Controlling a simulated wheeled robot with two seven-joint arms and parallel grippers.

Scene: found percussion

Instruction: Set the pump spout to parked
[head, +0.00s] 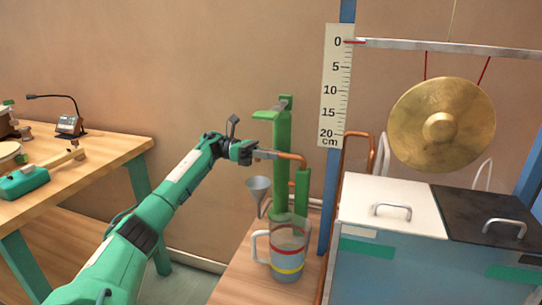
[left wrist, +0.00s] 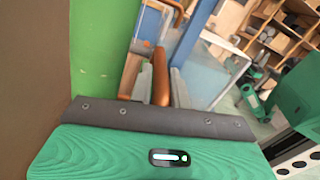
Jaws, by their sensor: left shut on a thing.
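The green pump (head: 280,170) stands on a wooden bench at the middle of the head view. Its copper spout (head: 293,157) reaches left from the short green post (head: 302,188) beside the column. My left gripper (head: 268,155) is shut on the spout near its left end. In the left wrist view the copper spout (left wrist: 160,78) lies between the two grey fingers of my left gripper (left wrist: 160,85). The spout's very tip is hidden by the fingers. My right gripper is not in view.
A clear measuring jug (head: 287,262) with red and yellow bands stands on the bench below the spout. A grey funnel (head: 258,188) is just left of the column. A blue post with a cm scale (head: 337,88), a gong (head: 442,125) and a lidded tank (head: 400,265) stand right.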

